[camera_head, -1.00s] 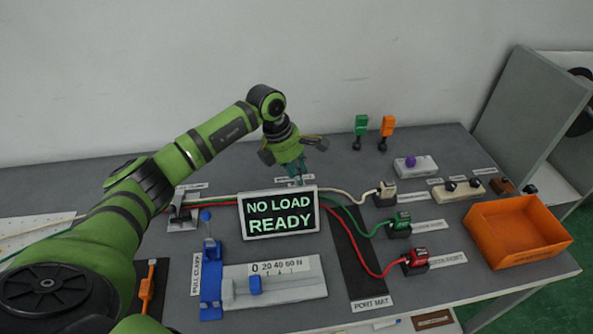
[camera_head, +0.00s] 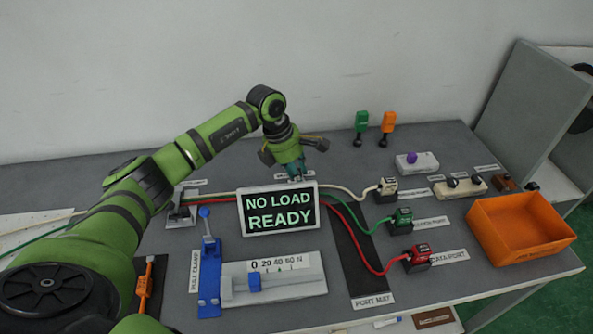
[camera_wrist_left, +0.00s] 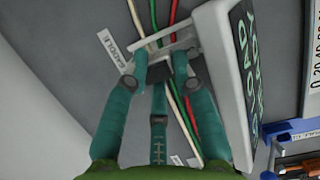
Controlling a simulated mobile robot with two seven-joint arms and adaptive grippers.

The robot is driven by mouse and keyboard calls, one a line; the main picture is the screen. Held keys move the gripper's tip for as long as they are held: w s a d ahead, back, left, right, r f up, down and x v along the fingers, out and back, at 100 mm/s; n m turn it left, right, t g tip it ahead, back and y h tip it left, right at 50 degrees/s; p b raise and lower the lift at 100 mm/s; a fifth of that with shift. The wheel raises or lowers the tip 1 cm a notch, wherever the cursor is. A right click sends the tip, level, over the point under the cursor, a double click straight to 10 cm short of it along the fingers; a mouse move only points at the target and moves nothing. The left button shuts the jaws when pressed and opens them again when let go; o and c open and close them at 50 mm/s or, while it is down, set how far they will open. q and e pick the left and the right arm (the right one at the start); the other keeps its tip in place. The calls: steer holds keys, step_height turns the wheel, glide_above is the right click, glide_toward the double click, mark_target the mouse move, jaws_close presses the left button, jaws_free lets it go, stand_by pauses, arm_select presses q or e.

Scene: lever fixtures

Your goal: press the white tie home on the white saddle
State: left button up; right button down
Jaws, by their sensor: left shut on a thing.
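My left gripper (camera_head: 296,176) is low over the back of the table, just behind the display. The label reading SADDLE (camera_wrist_left: 112,50) lies beside the left finger. The white saddle is mostly hidden under the fingers, and the display covers this spot in the head view. I cannot tell how deep the tie sits. My right gripper is not in view.
The display reading NO LOAD READY (camera_head: 279,210) stands close beside the left fingers. White, green and red cables run to ports (camera_head: 402,217) at right. A blue pull clamp (camera_head: 210,280) is in front, an orange bin (camera_head: 520,258) at right. Green and orange levers stand behind.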

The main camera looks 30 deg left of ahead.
arm_select(q)
steer(key=shift+f, duration=0.25)
steer(key=shift+f+b, duration=0.35)
steer(key=shift+b, duration=0.15)
steer(key=shift+f+b, duration=0.35)
steer(key=shift+f+b, duration=0.35)
steer(key=shift+f, duration=0.05)
steer(key=o, duration=0.7)
steer(key=shift+o, duration=1)
steer(key=shift+w+a+f, duration=0.1)
steer(key=shift+w+f, duration=0.05)
